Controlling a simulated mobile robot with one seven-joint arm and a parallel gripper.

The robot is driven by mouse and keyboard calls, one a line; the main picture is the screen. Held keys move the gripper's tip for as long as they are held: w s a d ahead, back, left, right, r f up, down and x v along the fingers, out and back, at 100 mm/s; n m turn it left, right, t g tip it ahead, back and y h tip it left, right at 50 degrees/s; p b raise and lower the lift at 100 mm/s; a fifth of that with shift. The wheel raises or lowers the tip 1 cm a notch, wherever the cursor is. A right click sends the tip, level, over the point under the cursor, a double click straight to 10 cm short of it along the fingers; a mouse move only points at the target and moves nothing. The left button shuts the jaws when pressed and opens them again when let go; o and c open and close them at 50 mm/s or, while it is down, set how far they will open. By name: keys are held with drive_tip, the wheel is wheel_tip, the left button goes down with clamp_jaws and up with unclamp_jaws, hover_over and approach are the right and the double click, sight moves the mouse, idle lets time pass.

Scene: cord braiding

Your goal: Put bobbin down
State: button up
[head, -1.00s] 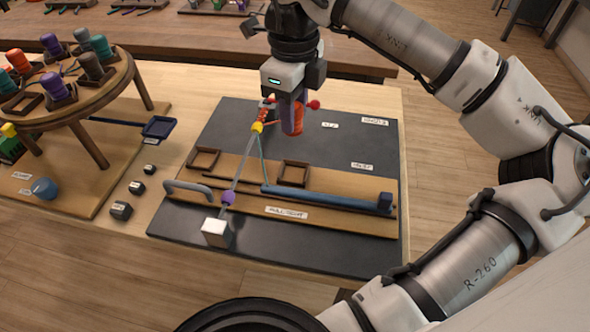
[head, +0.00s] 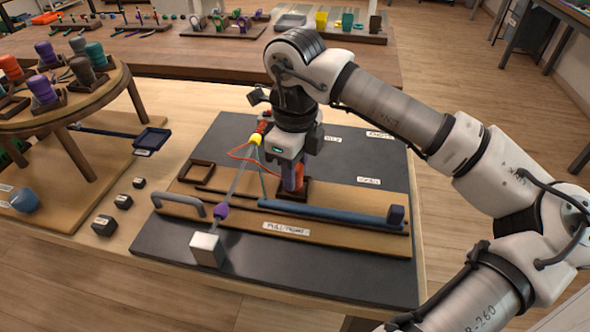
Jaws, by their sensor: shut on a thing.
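My gripper (head: 292,182) is shut on an orange bobbin (head: 299,176), low over the wooden board (head: 340,230). The bobbin is upright and partly hidden by the fingers. It stands at the right square holder (head: 293,196); I cannot tell whether its base touches the holder floor. An orange cord (head: 240,152) loops from near the yellow piece (head: 256,139) towards the bobbin. The left square holder (head: 197,173) is empty.
A blue bar (head: 330,212) lies just in front of the holder. A grey handle (head: 180,203), purple bead (head: 221,212) and white block (head: 207,249) are to the left. A round wooden stand (head: 115,85) with several bobbins is at far left. The dark mat's right side is mostly clear.

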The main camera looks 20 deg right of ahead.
drive_tip(key=shift+f, duration=0.1)
drive_tip(key=shift+f+b, duration=0.35)
drive_tip(key=shift+b, duration=0.2)
drive_tip(key=o, duration=1)
drive_tip(key=shift+r, duration=0.1)
drive_tip(key=shift+r+p, duration=0.15)
drive_tip(key=shift+p, duration=0.15)
drive_tip(key=shift+r, duration=0.25)
wheel_tip(320, 180, up, 12)
drive_tip(key=shift+p, duration=0.4)
drive_tip(key=shift+f, duration=0.1)
